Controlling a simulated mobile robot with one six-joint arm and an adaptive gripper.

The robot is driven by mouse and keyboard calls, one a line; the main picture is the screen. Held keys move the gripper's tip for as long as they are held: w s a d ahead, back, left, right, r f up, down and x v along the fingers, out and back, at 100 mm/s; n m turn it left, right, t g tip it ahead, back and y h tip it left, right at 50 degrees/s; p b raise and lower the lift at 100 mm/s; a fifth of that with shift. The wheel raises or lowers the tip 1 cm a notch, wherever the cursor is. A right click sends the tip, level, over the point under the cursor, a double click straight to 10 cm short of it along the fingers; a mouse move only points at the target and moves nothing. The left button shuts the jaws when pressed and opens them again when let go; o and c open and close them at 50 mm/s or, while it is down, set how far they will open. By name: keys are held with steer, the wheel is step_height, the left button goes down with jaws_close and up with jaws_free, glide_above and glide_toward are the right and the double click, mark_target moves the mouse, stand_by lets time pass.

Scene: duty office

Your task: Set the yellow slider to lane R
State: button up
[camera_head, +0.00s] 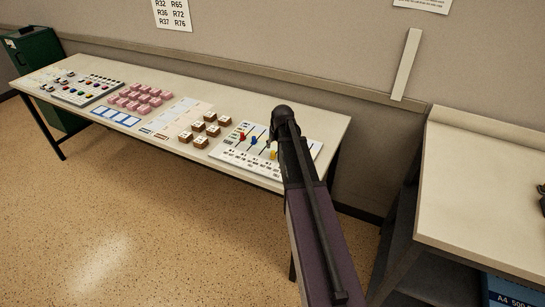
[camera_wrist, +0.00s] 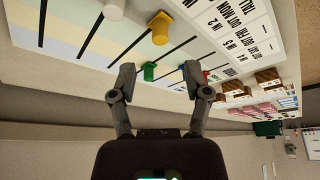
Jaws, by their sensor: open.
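The yellow slider (camera_wrist: 160,25) is a block-shaped knob on a dark slot of the slider panel in the wrist view, near the panel's printed label strip. In the head view the yellow slider (camera_head: 274,153) shows just left of my arm. My gripper (camera_wrist: 159,70) is open, its two fingers apart, with a green knob (camera_wrist: 149,72) seen between the fingertips; whether they touch it I cannot tell. The yellow slider lies beyond the fingertips, apart from them. The slider panel (camera_head: 229,155) is partly hidden by my arm. I cannot make out a lane R marking.
A red knob (camera_wrist: 206,76) is beside one fingertip and a pale knob (camera_wrist: 114,9) lies past the yellow one. Wooden blocks (camera_head: 199,126), pink blocks (camera_head: 140,97) and another control panel (camera_head: 88,89) occupy the table to the left. A second table (camera_head: 480,190) stands at right.

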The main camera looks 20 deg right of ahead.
mark_target(273, 152)
steer(key=shift+b+x, duration=3)
steer(key=shift+x, duration=0.55)
steer(key=shift+s, duration=0.1)
jaws_close()
steer(key=shift+a, duration=0.15)
